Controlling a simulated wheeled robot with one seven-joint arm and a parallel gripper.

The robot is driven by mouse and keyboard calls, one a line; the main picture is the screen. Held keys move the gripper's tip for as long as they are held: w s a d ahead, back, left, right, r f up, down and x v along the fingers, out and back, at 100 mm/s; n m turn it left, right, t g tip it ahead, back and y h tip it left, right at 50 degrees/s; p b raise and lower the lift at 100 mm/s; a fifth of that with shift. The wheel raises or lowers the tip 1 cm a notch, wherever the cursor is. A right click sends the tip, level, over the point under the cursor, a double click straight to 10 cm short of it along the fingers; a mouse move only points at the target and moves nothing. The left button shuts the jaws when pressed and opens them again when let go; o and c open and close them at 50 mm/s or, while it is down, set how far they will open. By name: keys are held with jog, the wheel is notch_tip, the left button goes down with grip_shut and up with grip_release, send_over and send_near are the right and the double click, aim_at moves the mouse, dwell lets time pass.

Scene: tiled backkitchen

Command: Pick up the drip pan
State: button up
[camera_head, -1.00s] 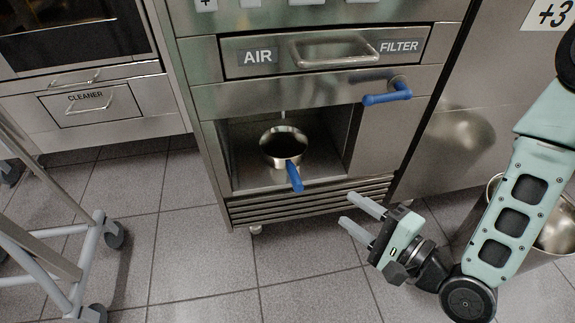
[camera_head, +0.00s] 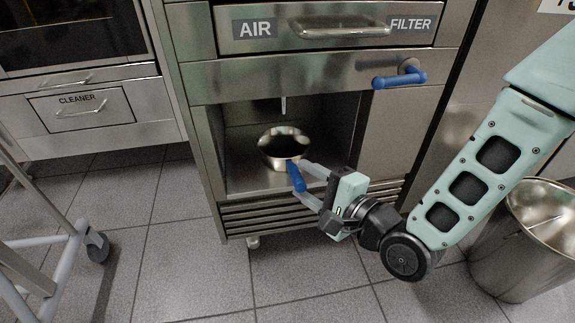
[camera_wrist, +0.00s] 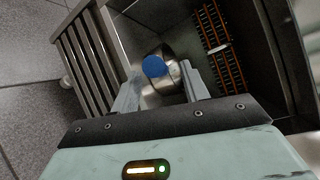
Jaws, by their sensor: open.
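The drip pan (camera_head: 284,146) is a round steel pan with a blue handle (camera_head: 296,176) pointing out toward the front. It sits on the floor of an open recess in the steel machine, below a small spout. My gripper (camera_head: 306,184) is open at the recess front, with its fingers around the blue handle or just beside it. In the wrist view the blue handle end (camera_wrist: 154,66) lies between the two fingers (camera_wrist: 163,88), with the pan (camera_wrist: 160,90) behind it. Whether the fingers touch the handle cannot be told.
A blue lever (camera_head: 399,77) sticks out above the recess, under the air filter drawer (camera_head: 325,31). Vent slats (camera_head: 262,217) lie below. A steel bin (camera_head: 528,240) stands at right under my arm. A wheeled trolley (camera_head: 70,240) stands at left. The floor between is clear.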

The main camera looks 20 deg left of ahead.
aim_at(290, 165)
jog(key=shift+b+x, duration=0.65)
jog(key=shift+x, duration=0.75)
jog(key=shift+s, duration=0.1)
jog(key=shift+c, duration=0.4)
grip_shut()
jog(key=shift+r+p, duration=0.2)
jog(key=shift+p, duration=0.25)
